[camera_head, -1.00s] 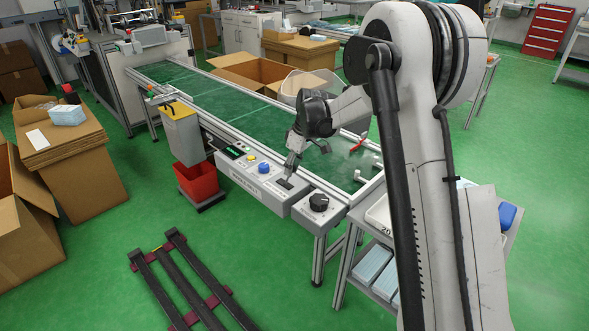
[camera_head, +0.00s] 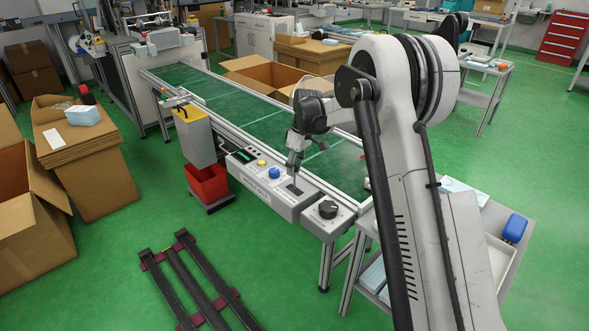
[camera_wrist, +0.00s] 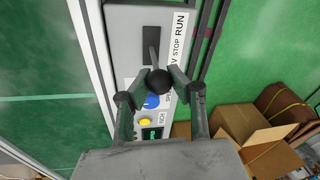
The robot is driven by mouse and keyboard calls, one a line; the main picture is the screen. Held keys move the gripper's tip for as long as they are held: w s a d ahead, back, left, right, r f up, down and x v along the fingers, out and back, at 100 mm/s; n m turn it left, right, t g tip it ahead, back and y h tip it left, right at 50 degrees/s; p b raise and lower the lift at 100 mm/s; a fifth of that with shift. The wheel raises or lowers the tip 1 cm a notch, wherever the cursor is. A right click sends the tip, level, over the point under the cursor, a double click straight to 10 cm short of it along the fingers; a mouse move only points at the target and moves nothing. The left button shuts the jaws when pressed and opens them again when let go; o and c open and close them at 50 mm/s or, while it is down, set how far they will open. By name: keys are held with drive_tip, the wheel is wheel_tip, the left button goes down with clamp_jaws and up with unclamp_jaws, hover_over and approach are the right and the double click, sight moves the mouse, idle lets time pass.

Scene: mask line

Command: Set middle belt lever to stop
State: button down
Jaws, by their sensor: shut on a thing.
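The belt lever has a thin rod and a black ball knob (camera_wrist: 159,83). It rises from a dark slot (camera_wrist: 151,45) in the grey control box (camera_head: 262,186) at the belt's near side. STOP and RUN are printed beside the slot, with RUN at the upper end in the wrist view. The rod leans across the slot, but I cannot tell its exact setting. My gripper (camera_wrist: 157,76) is shut on the lever, its fingers on either side by the knob. In the head view my gripper (camera_head: 294,166) is over the box's right part, and the knob is hidden there.
The box also carries a blue button (camera_head: 274,173), a yellow button (camera_head: 262,163) and a small display (camera_head: 243,155). A black rotary knob (camera_head: 328,209) is just right. The green belt (camera_head: 250,118) runs behind. A red bin (camera_head: 207,184) stands below left, and a dark floor frame (camera_head: 190,285) lies in front.

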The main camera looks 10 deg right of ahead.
drive_tip(key=shift+w+r, duration=0.1)
drive_tip(key=shift+r, duration=0.05)
drive_tip(key=c, duration=1.5)
unclamp_jaws()
drive_tip(key=shift+o, duration=0.2)
drive_tip(key=shift+d+r, duration=0.1)
wheel_tip(320, 180, up, 12)
drive_tip(key=d, duration=0.2)
drive_tip(key=shift+f, duration=0.2)
